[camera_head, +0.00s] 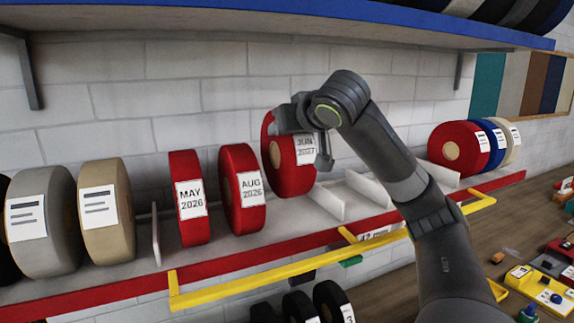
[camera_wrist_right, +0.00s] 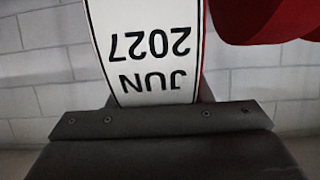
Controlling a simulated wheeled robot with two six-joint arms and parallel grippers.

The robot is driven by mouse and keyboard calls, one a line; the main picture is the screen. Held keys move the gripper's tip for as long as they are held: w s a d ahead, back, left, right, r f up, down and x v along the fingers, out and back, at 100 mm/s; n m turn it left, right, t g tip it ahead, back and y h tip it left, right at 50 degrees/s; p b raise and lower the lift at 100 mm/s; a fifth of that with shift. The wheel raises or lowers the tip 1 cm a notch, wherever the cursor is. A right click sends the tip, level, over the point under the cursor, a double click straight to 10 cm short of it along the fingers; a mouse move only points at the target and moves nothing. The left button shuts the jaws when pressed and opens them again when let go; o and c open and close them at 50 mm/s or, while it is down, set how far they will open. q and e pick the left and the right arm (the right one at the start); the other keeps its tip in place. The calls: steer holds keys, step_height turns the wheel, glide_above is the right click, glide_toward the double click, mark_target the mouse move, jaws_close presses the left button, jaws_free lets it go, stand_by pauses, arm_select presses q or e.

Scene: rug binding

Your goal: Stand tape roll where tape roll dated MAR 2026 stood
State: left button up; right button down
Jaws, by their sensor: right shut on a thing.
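The red tape roll labelled JUN 2027 (camera_head: 290,178) is in my right gripper (camera_head: 302,138), whose fingers sit around its upper part. The roll leans slightly and appears just above the shelf; whether its bottom touches cannot be told. In the right wrist view its label (camera_wrist_right: 150,50) shows upside down, close to the gripper body. To its left, red rolls labelled AUG 2026 (camera_head: 243,205) and MAY 2026 (camera_head: 188,215) stand upright on the shelf (camera_head: 225,250). No label reading MAR 2026 can be read. My left gripper is not in view.
Tan (camera_head: 108,220) and grey (camera_head: 42,235) rolls stand at the left. White dividers (camera_head: 370,188) and empty shelf room lie right of the held roll, before more red, blue and beige rolls. A yellow rail (camera_head: 290,270) runs along the front. A blue-edged shelf (camera_head: 300,14) hangs above.

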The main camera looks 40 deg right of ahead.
mark_target(288, 157)
steer(key=f, duration=0.3)
steer(key=shift+w+d+f, duration=0.1)
steer(key=shift+w, duration=0.25)
steer(key=shift+s+f+p, duration=0.15)
steer(key=shift+f+p, duration=0.2)
steer(key=shift+f, duration=1.05)
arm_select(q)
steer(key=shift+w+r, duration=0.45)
arm_select(e)
steer(key=shift+f, duration=0.15)
steer(key=c, duration=1.2)
jaws_free()
steer(key=shift+f, duration=0.15)
steer(key=o, duration=0.5)
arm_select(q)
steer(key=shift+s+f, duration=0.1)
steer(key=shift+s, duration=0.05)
